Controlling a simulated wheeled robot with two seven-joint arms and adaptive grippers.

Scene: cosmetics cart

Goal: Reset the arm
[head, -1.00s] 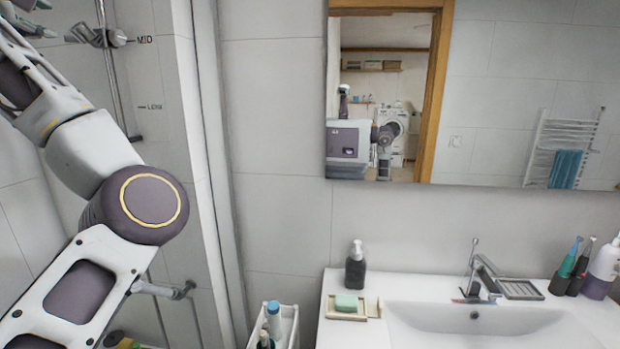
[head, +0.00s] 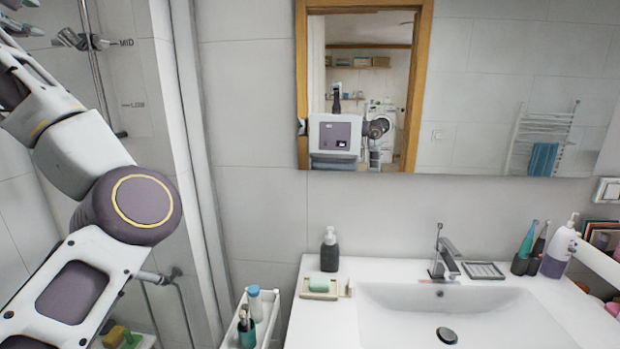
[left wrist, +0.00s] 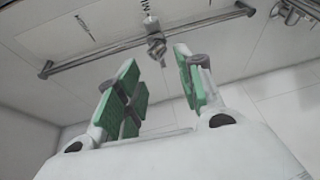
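My left arm is raised along the left edge of the head view, its elbow at the lower left and its forearm reaching up. My left gripper (head: 16,18) is partly cut off at the top left corner, in front of the shower wall. In the left wrist view its two green-padded fingers (left wrist: 162,92) stand wide apart with nothing between them. Behind them are the shower rail (left wrist: 150,40) and its holder. My right gripper does not show in either view.
A white cart (head: 283,312) with bottles stands left of the sink (head: 420,325). A dark soap bottle (head: 329,252), green soap (head: 320,284) and toothbrush holders line the counter. A mirror (head: 480,90) hangs above. A shower bar (head: 92,60) is near the left gripper.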

